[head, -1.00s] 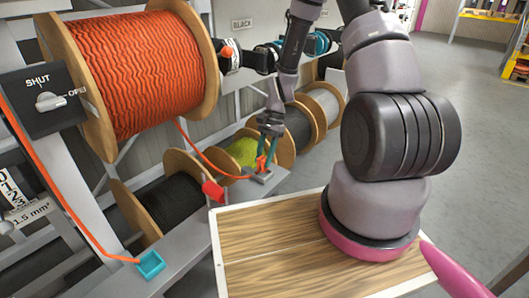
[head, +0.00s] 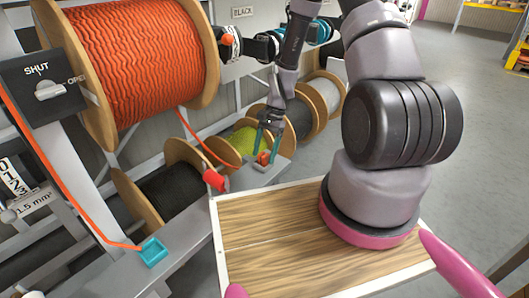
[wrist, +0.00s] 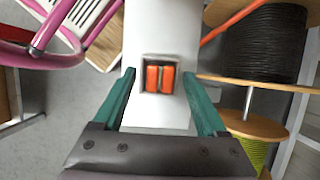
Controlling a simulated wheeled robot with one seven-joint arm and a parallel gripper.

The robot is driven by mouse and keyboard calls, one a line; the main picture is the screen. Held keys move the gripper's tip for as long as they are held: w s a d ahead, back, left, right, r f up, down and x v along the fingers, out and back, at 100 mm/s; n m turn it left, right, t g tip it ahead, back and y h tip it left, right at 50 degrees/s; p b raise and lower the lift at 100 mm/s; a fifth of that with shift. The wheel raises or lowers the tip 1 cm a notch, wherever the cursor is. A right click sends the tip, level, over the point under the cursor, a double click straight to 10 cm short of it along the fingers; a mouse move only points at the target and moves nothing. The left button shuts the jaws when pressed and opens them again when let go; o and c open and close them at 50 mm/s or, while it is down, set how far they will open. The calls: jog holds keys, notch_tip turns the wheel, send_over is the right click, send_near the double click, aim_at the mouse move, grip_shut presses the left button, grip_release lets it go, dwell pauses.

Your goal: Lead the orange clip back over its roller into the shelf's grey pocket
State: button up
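The orange clip (head: 264,157) sits in the grey pocket (head: 260,167) on the shelf's grey ledge. The wrist view shows the clip (wrist: 152,78) inside the square pocket (wrist: 161,58), as two orange blocks side by side. My gripper (head: 265,155) is above the pocket, its teal fingers spread on either side. In the wrist view my gripper (wrist: 158,75) is open, with gaps between both fingers and the clip. A red roller (head: 215,180) stands on the ledge left of the pocket. Orange cable (head: 198,148) runs down from the big orange reel (head: 140,65); its contact with the roller is unclear.
A teal pocket (head: 152,252) with another orange cable end lies at the ledge's near end. A switch box (head: 42,95) is at left. Black (head: 175,195) and yellow-green reels (head: 243,142) sit behind the ledge. A wooden-topped surface (head: 270,250) is in front.

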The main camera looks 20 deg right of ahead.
jog(key=v, duration=1)
jog(key=shift+r, duration=0.4)
jog(key=s+d+r+n+t+h, duration=0.1)
jog(key=s+r+n+t, duration=0.1)
jog(key=r, duration=1)
jog(key=s+r+n+t+h, duration=0.1)
jog(key=s+r+t, duration=0.15)
jog(key=r, duration=0.85)
jog(key=s+d+r+n+t, duration=0.1)
jog(key=s+r+n+t, duration=0.2)
jog(key=s+r, duration=1)
jog(key=shift+r+n+t, duration=0.2)
jog(key=shift+n+t, duration=0.1)
jog(key=shift+t, duration=0.95)
